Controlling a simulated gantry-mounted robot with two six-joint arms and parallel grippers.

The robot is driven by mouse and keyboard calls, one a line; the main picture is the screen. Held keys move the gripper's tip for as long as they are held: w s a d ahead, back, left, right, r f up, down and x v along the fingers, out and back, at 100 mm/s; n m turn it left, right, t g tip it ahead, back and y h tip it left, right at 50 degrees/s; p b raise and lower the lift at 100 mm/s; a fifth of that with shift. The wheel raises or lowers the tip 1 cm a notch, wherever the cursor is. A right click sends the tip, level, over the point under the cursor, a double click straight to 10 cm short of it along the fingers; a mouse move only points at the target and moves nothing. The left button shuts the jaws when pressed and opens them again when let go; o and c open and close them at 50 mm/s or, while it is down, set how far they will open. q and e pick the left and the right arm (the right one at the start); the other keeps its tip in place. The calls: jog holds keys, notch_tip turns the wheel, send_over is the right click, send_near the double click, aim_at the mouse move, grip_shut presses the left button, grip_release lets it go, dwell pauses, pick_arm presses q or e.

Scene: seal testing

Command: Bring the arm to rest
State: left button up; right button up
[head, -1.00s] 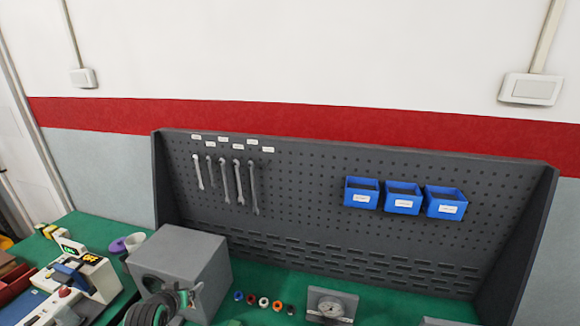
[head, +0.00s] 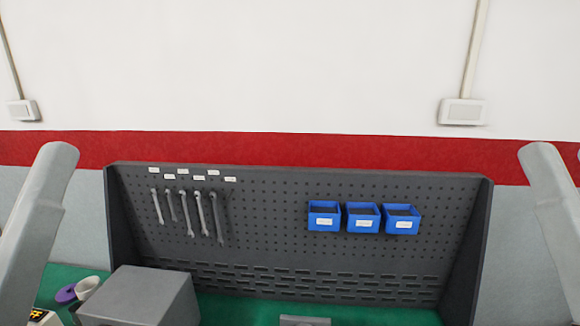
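Two light grey arm links of mine show in the head view, one at the left edge and one at the right edge, both raised nearly upright. Neither gripper is in the picture, so I cannot see their fingers or whether they hold anything.
A dark pegboard (head: 270,220) stands at the back of the green bench (head: 370,313), with several wrenches (head: 190,215) and three blue bins (head: 362,218) on it. A grey box (head: 140,296) stands at the lower left, beside a purple ring (head: 65,294) and a white cup-like piece (head: 87,287).

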pick_arm(q)
notch_tip(320, 180, up, 13)
jog(key=p, duration=0.9)
jog(key=shift+p, duration=0.4)
pick_arm(e)
notch_tip(320, 180, up, 13)
pick_arm(q)
jog(key=shift+w, duration=0.1)
pick_arm(e)
jog(key=shift+r, duration=0.1)
